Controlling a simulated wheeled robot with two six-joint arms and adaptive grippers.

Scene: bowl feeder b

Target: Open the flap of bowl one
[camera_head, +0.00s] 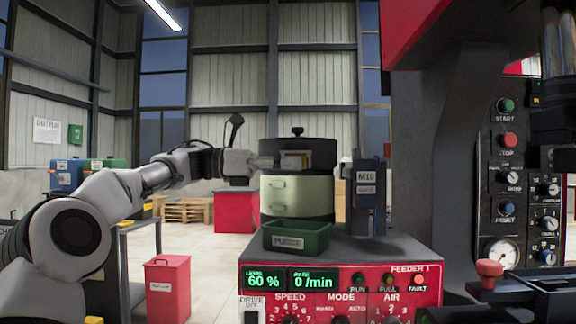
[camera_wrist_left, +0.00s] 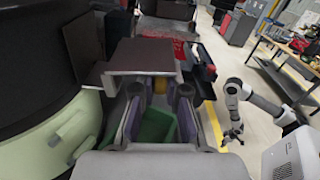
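Bowl one is a pale green drum (camera_head: 297,196) with a black upper part and a knob on its lid. It also fills the left edge of the left wrist view (camera_wrist_left: 55,140). Its flap (camera_head: 296,160) is a small brownish plate at the upper front. In the left wrist view the flap (camera_wrist_left: 143,55) lies just beyond my fingertips. My left gripper (camera_head: 268,161) is at the flap's left side. Its two fingers (camera_wrist_left: 160,98) stand apart; whether they touch the flap is unclear. My right gripper (camera_wrist_left: 231,138) hangs low at the right, small and unclear.
A green tray (camera_head: 297,236) stands in front of the bowl on the red feeder panel's top (camera_head: 365,250). A dark blue M10 box (camera_head: 368,190) stands close at the bowl's right. A dark machine column (camera_head: 440,150) rises further right. A red bin (camera_head: 167,288) stands on the floor, left.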

